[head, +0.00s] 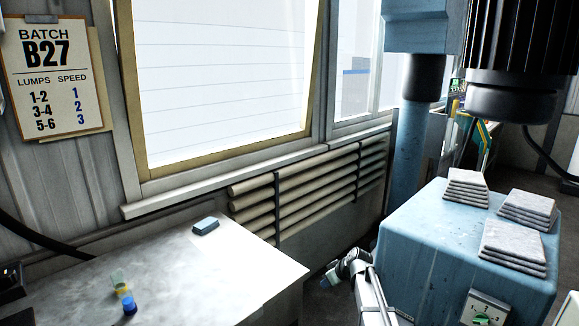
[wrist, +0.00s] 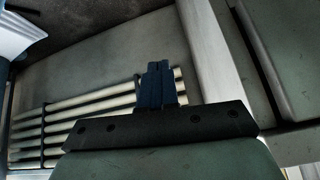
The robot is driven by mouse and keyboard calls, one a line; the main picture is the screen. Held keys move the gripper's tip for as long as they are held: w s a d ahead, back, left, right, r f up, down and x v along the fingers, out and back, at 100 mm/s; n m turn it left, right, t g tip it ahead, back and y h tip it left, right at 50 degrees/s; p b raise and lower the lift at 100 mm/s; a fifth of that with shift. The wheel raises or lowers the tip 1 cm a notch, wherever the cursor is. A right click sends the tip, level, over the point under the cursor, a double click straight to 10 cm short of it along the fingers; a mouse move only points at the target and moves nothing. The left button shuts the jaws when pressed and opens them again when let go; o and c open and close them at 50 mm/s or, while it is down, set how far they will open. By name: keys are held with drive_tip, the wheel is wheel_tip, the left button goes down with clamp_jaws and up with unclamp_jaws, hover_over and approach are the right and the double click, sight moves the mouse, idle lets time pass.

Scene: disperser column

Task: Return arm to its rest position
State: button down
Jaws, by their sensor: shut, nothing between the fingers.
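My gripper (head: 326,282) shows low in the middle of the head view, at the end of my bent arm. It is between the white table (head: 240,285) on the left and the blue machine base (head: 410,230) on the right, clear of both. In the wrist view my gripper's dark fingers (wrist: 158,68) are pressed together with nothing between them. They point toward the wall with the ribbed heater pipes (wrist: 85,115).
Several stacked grey pads (head: 512,245) sit on the machine base. A blue column (head: 411,160) and a dark motor head (head: 515,85) rise at right. A batch board (head: 55,75) hangs left.

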drive_tip(key=s+f+m+g+h, duration=0.2)
drive_tip(key=s+f+m+g, duration=0.3)
drive_tip(key=s+f, duration=2.2)
drive_tip(key=s+d+f+m+g+h, duration=0.1)
drive_tip(key=s+f+g, duration=0.2)
drive_tip(key=s, duration=1.2)
drive_tip(key=s+d+f+m+g+h, duration=0.1)
drive_tip(key=s+f, duration=0.4)
drive_tip(key=s, duration=1.1)
drive_tip(key=d+g, duration=0.1)
drive_tip(key=g, duration=0.1)
drive_tip(key=shift+s+d+g+h, duration=0.25)
drive_tip(key=shift+d+g+h, duration=0.05)
drive_tip(key=shift+g+h, duration=0.1)
drive_tip(key=c, duration=1.9)
unclamp_jaws()
